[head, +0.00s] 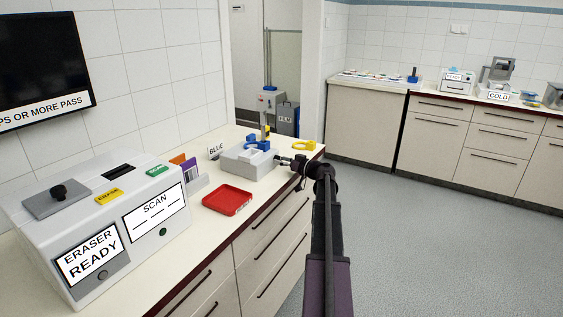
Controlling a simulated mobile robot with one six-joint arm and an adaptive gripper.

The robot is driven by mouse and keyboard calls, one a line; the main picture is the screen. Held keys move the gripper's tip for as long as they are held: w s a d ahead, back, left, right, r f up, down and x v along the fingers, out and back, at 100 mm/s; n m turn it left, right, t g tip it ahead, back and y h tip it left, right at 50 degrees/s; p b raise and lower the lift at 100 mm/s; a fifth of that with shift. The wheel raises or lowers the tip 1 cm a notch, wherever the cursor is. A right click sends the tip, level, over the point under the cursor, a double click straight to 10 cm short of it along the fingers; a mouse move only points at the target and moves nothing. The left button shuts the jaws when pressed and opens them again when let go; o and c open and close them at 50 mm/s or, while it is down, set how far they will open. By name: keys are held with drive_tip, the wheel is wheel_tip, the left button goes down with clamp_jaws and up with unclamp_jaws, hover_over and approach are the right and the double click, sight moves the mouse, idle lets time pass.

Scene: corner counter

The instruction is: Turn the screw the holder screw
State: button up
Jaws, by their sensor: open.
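A light grey block (240,162), which looks like the holder, sits on the left counter near its far end. A blue part (259,145) is on its top, with a slim upright piece (264,132) at it. I cannot clearly tell which part is the screw; it is too small or hidden. My gripper (283,161) is at the right side of the block, pointing left at it, open. I cannot tell whether its fingers touch the block or are around a small part there.
A red tray (228,201) lies in front of the block. A yellow ring-shaped item (304,145) lies behind my gripper. The floor at right is clear.

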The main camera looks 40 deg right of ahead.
clamp_jaws()
idle(0.3)
drive_tip(key=shift+m, duration=0.5)
drive_tip(key=m, duration=0.9)
drive_tip(key=shift+r+m+p, duration=0.1)
drive_tip(key=shift+m+p, duration=0.2)
drive_tip(key=shift+m, duration=0.1)
drive_tip(key=m, duration=1)
drive_tip(key=shift+y, duration=0.3)
drive_tip(key=shift+m, duration=0.4)
